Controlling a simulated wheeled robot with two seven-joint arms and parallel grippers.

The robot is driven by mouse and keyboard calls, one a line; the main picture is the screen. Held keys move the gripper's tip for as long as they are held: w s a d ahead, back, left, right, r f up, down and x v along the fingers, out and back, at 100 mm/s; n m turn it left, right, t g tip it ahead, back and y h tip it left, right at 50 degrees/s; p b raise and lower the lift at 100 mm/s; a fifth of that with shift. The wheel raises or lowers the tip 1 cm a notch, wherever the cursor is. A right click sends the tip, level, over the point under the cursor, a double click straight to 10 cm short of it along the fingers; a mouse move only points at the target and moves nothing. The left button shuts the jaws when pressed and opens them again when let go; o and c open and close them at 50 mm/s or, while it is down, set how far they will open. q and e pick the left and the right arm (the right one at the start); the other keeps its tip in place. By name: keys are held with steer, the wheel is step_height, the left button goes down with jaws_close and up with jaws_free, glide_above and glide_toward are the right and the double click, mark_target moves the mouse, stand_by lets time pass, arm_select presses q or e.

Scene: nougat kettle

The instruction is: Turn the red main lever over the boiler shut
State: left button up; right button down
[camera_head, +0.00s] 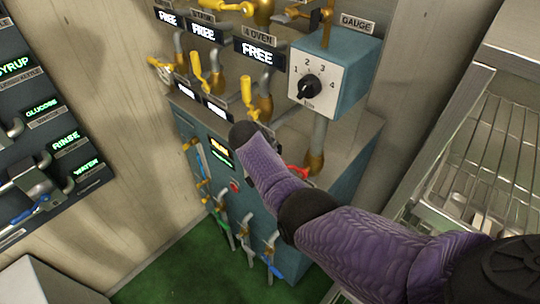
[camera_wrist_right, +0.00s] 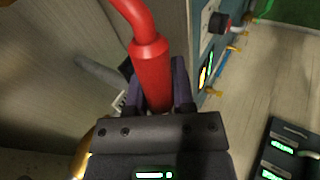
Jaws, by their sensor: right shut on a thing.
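The red main lever (camera_wrist_right: 150,58) fills the top middle of the right wrist view, a smooth red bar with a thicker grip that bends away at its upper end. My right gripper (camera_wrist_right: 157,88) has its two dark fingers closed on either side of this grip, touching it. In the head view only a small bit of the red lever (camera_head: 298,173) shows, beside the vertical pipe over the blue boiler (camera_head: 345,170). My purple right arm crosses in front and hides the right gripper there. My left gripper is in neither view.
Several yellow levers (camera_head: 197,66) stand on the pipes left of the gauge box (camera_head: 340,75). A metal rack (camera_head: 490,150) is at the right, a dark panel of labelled taps (camera_head: 45,130) at the left. Green floor (camera_head: 190,270) is clear.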

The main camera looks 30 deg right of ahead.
steer(key=f+g+b, duration=0.1)
steer(key=b, duration=0.1)
steer(key=shift+s+f+n+g+h+b, duration=0.15)
steer(key=shift+f+n+g+h+b, duration=0.15)
steer(key=shift+f+b, duration=0.1)
stand_by(0.3)
steer(key=c, duration=0.7)
jaws_free()
steer(key=shift+c, duration=0.2)
